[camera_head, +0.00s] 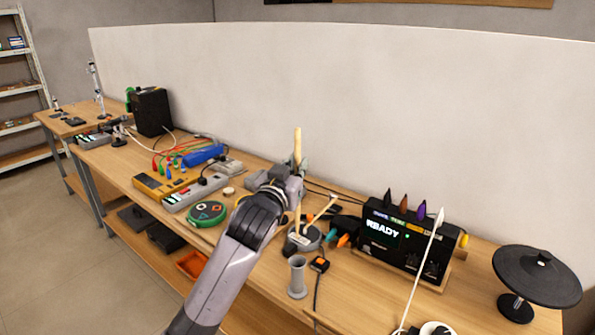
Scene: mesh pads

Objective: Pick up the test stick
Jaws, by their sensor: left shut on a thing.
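The test stick (297,146) is a pale wooden stick. It stands nearly upright in my left gripper (299,172), which is shut on it above the middle of the workbench. The stick's upper part rises above the fingers, and a short length shows below them. My left arm and wrist hide part of the gripper and of the bench behind it. A round grey holder (303,238) with another thin pale stick leaning from it is just below the gripper. My right gripper is not in view.
A black module (408,240) reading "READY" stands to the right, with a thin white rod in front. A black round pad (537,274) is at the far right. A grey cup (297,277) stands near the front edge. A green round pad (207,213) and meters lie left.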

